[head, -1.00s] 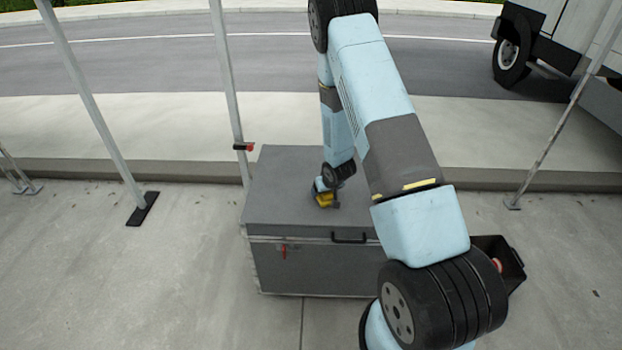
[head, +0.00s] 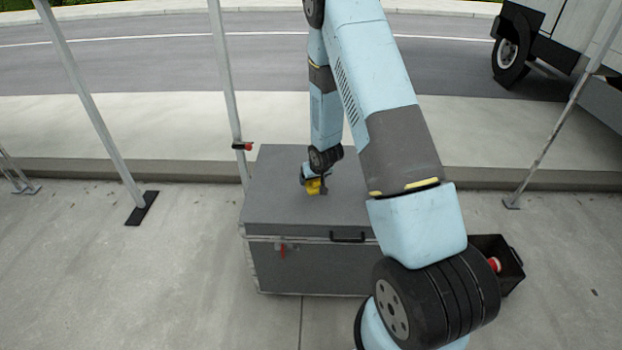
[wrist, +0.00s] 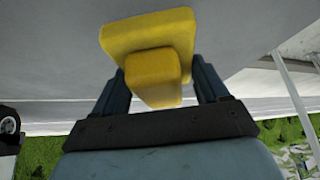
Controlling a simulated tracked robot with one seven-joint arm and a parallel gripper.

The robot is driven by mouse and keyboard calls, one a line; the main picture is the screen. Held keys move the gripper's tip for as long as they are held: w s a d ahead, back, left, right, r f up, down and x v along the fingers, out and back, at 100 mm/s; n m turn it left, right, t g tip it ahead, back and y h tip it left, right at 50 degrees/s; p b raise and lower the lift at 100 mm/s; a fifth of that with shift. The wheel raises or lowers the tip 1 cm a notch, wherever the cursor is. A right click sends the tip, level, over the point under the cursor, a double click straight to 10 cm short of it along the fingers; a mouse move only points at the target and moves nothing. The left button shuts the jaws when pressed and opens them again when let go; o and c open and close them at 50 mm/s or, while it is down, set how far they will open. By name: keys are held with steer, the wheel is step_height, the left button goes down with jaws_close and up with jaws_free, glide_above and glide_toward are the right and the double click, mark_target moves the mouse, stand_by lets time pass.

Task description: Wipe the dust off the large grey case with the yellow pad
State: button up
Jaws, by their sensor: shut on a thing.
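The large grey case (head: 270,200) stands on the pavement in front of me, its lid closed. The yellow pad (head: 316,187) is at the lid's middle, under my gripper (head: 312,178). In the wrist view my gripper (wrist: 158,92) is shut on the yellow pad's block-shaped grip (wrist: 153,70), with a finger on each side. The wider part of the pad (wrist: 148,32) lies against or very close to the grey surface; I cannot tell if it touches. No distinct dust patch can be made out on the visible lid. My arm hides the lid's right part.
A black open bin (head: 508,262) with a red and white item stands right of the case, partly behind my arm. Metal poles (head: 228,90) rise left of and behind the case. A truck (head: 545,50) is at the back right.

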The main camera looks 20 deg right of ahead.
steer(key=shift+r, duration=1)
